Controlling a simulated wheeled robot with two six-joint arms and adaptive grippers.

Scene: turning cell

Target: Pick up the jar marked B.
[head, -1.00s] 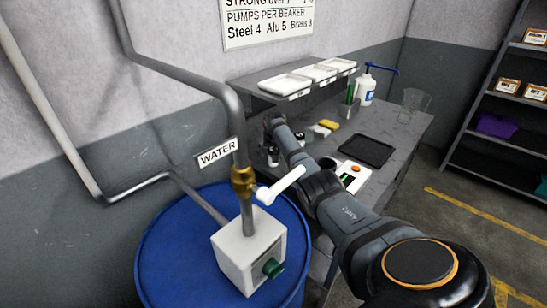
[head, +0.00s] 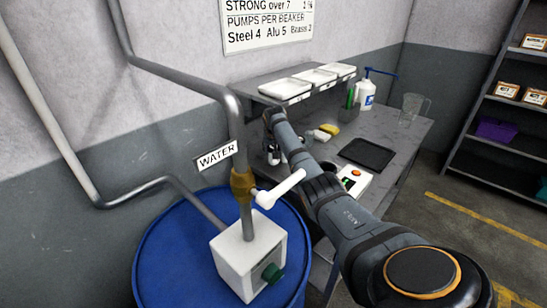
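A small dark jar with a pale patch (head: 273,156) shows on the left part of the grey bench, just below the end of my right arm. Its letter is too small to read, so I cannot tell whether it is the jar marked B. Another small dark item with a pale part (head: 308,138) stands to its right, partly behind my arm. My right gripper (head: 269,142) is at the far end of the arm, above or beside the first jar. Its fingers are too small and dark to tell open from shut. My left gripper is out of view.
A blue drum (head: 170,260) with a water pipe and white valve lever (head: 281,189) is close by on the left. The bench holds a yellow sponge (head: 330,129), black tray (head: 367,154), button box (head: 354,179), pump bottle (head: 366,95) and clear beaker (head: 413,106). White trays (head: 285,88) sit on a raised shelf.

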